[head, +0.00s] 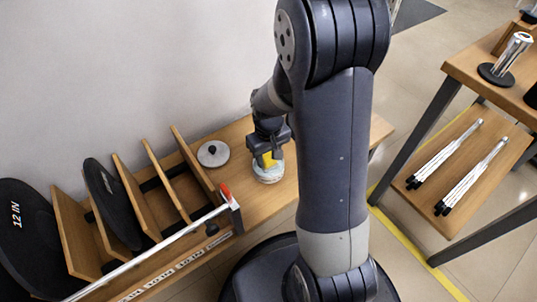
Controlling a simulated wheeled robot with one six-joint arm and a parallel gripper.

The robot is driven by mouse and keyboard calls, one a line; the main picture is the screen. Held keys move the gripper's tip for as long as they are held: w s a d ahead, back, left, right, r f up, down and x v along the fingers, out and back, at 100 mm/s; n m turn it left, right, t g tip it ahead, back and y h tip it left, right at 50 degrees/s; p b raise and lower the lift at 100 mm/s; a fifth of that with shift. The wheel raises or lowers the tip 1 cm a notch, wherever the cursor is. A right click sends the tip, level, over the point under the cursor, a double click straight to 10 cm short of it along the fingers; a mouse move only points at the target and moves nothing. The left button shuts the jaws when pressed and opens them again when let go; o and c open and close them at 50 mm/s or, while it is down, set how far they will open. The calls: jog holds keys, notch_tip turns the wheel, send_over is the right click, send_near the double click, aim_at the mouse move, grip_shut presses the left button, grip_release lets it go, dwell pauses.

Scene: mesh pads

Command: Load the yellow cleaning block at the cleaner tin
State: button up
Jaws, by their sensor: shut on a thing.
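The yellow cleaning block (267,160) is held in my gripper (268,154), which is shut on it. The block is partly hidden by the dark fingers. The cleaner tin (268,175) is a round, pale container on the wooden bench, directly below the gripper. The block's lower end is at the tin's top in the head view. I cannot tell whether it touches what is inside the tin.
A round grey lid with a dark knob (213,153) lies left of the tin. A wooden rack (125,200) with upright dividers holds black discs (112,200) at the left. A table (480,70) stands at the right.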

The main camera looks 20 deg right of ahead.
dwell(0.5)
notch_tip(320, 180, up, 7)
jog(key=p, duration=0.6)
dwell(0.6)
jog(key=shift+w+r, duration=0.1)
jog(key=shift+w, duration=0.2)
jog(key=w+r+m+p, duration=0.1)
jog(key=w+r+m, duration=0.2)
jog(key=w+r, duration=0.4)
notch_tip(320, 180, up, 13)
jog(key=p, duration=2.4)
send_over(268, 155)
jog(key=w, duration=0.5)
jog(key=shift+r, duration=0.2)
